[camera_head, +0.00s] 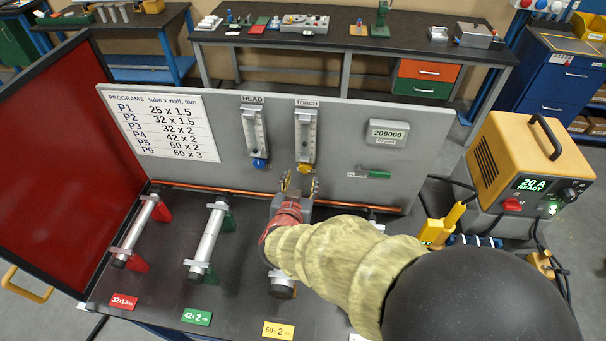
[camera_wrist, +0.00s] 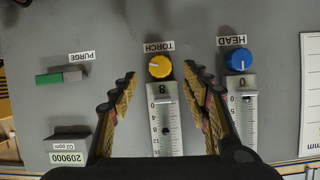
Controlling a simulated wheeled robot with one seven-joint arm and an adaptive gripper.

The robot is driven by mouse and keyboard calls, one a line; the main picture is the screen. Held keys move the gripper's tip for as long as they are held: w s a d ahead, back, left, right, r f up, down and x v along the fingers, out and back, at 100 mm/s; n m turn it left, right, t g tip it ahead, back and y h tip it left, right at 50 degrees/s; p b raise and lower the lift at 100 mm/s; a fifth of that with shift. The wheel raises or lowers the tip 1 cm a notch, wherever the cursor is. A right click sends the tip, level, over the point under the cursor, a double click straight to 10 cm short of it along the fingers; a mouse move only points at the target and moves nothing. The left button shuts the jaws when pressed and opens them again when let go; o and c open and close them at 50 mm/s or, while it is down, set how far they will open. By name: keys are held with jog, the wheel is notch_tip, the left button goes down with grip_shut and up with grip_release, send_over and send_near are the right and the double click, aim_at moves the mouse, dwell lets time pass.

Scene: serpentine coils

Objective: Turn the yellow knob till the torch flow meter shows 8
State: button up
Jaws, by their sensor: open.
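The yellow knob (camera_wrist: 159,67) is at the foot of the TORCH flow meter (camera_head: 306,130), and its lower part is partly hidden in the head view (camera_head: 306,168). The wrist view is upside down. There the meter's clear tube (camera_wrist: 166,140) runs away from the knob, with a dark dot in it that may be the float. A figure like 8 shows near the knob; the float's reading is too small to tell. My gripper (camera_head: 300,184) is open, just below and in front of the knob. In the wrist view its fingers (camera_wrist: 159,76) stand either side of the knob, apparently not touching it.
The HEAD meter (camera_head: 254,130) with a blue knob (camera_wrist: 240,61) is beside the TORCH meter. The PURGE lever (camera_head: 374,174) and the 209000 ppm display (camera_head: 389,132) are to the right on the grey panel. A copper pipe (camera_head: 230,191) runs along its foot.

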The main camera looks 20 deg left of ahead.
jog(key=v, duration=0.5)
jog(key=shift+a, duration=0.1)
dwell(0.4)
jog(key=s+a+f+n+g+y, duration=0.1)
jog(key=s+a+f+n+g, duration=0.1)
jog(key=s+f+g, duration=0.3)
jog(key=s+a+f+n+g+y, duration=0.1)
jog(key=s+a+f+g+y, duration=0.15)
jog(key=s, duration=0.55)
jog(key=d+r+m+h+b, duration=0.2)
jog(key=d+r, duration=0.2)
jog(key=d, duration=1.1)
jog(key=d+r+m+h+b, duration=0.1)
jog(key=d+r+h+b, duration=0.2)
jog(key=d, duration=1.3)
jog(key=s+d+r+m+h+b, duration=0.1)
jog(key=d+r, duration=0.4)
jog(key=d, duration=1.1)
jog(key=shift+d+r+m+h+b, duration=0.2)
jog(key=shift+r+m+h+b, duration=0.1)
jog(key=shift+m+h+b, duration=0.45)
